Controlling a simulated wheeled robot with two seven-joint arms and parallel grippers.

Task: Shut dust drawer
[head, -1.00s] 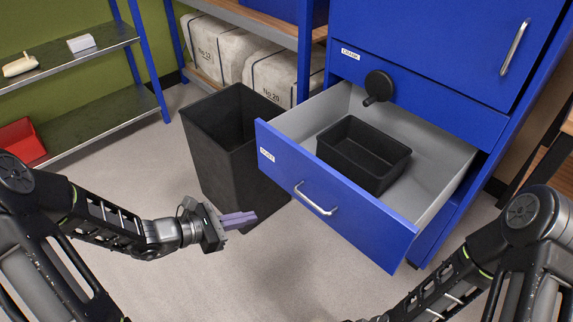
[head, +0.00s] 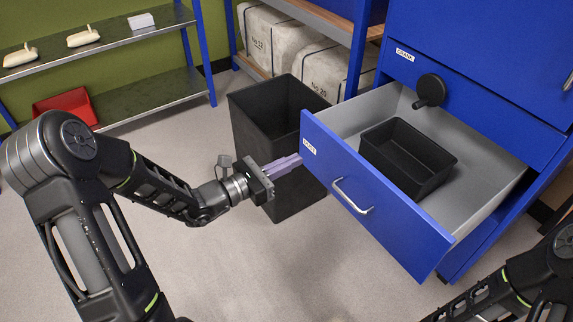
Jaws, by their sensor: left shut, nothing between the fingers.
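The dust drawer (head: 378,205) is a blue-fronted drawer with a "DUST" label and a silver bar handle (head: 352,197). It stands pulled well out of the blue cabinet (head: 480,62). A black open tray (head: 408,157) sits inside it on the grey floor. My left gripper (head: 287,166), with purple fingers, is shut and empty. It is just left of the drawer front, near its left end, and points toward it; I cannot tell whether it touches. My right arm (head: 500,290) shows at the lower right, but its gripper is outside the view.
A black bin (head: 262,112) stands behind my left gripper, left of the drawer. A black crank (head: 430,90) juts from the cabinet above the drawer. Shelving (head: 150,98) with pale items and a red bin (head: 66,105) is at the left. The floor before the drawer is clear.

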